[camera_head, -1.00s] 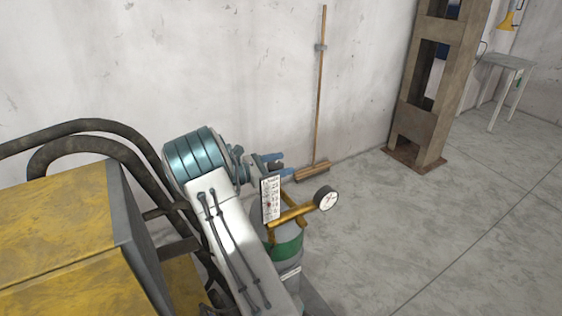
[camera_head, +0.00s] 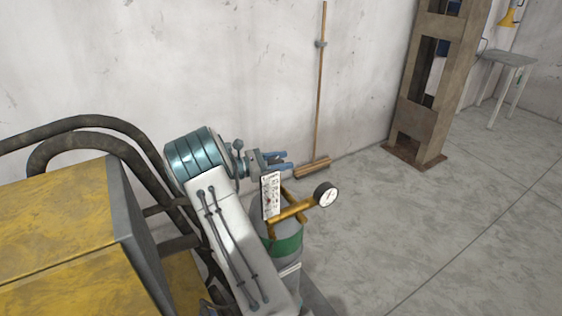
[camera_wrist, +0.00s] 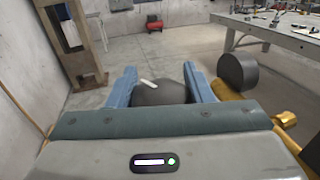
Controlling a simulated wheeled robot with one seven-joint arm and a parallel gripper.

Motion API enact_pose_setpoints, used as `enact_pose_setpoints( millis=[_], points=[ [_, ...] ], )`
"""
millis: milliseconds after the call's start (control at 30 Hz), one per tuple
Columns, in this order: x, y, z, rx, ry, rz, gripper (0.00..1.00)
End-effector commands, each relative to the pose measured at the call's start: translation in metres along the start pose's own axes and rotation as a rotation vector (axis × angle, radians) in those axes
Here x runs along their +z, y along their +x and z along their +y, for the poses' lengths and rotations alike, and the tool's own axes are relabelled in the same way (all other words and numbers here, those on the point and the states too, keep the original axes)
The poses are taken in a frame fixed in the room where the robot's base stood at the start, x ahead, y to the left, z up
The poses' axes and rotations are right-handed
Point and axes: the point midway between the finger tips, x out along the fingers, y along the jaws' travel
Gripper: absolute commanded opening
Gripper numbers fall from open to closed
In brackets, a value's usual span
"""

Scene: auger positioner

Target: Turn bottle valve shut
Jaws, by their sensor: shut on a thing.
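The gas bottle (camera_head: 289,262) is grey with a green band and stands beside my arm in the head view. Brass pipework (camera_head: 290,211) on its top carries a round dial gauge (camera_head: 327,195) and a white scale plate (camera_head: 271,196). My gripper (camera_head: 283,160) is level above the bottle top, its blue fingers pointing right. In the wrist view, my gripper (camera_wrist: 159,70) has a finger on each side of a dark round valve knob (camera_wrist: 163,96) with a white mark, and is shut on it. The knob's underside and stem are hidden.
The gauge's dark back (camera_wrist: 238,72) is close to the right finger in the wrist view. A yellow cabinet (camera_head: 60,235) with thick black hoses is at the left. A broom (camera_head: 318,90) leans on the wall behind. Open floor (camera_head: 440,230) lies to the right.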

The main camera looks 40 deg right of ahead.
Motion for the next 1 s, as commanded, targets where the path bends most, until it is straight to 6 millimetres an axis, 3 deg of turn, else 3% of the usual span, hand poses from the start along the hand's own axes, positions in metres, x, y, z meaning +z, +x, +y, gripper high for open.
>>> enact_pose_setpoints(
  millis=[500, 1000],
  points=[
    [0.0, -0.002, -0.006, -0.441, 0.003, -0.002, 0.23],
    [0.003, -0.004, -0.011, -0.678, 0.002, -0.004, 0.24]
  ],
)
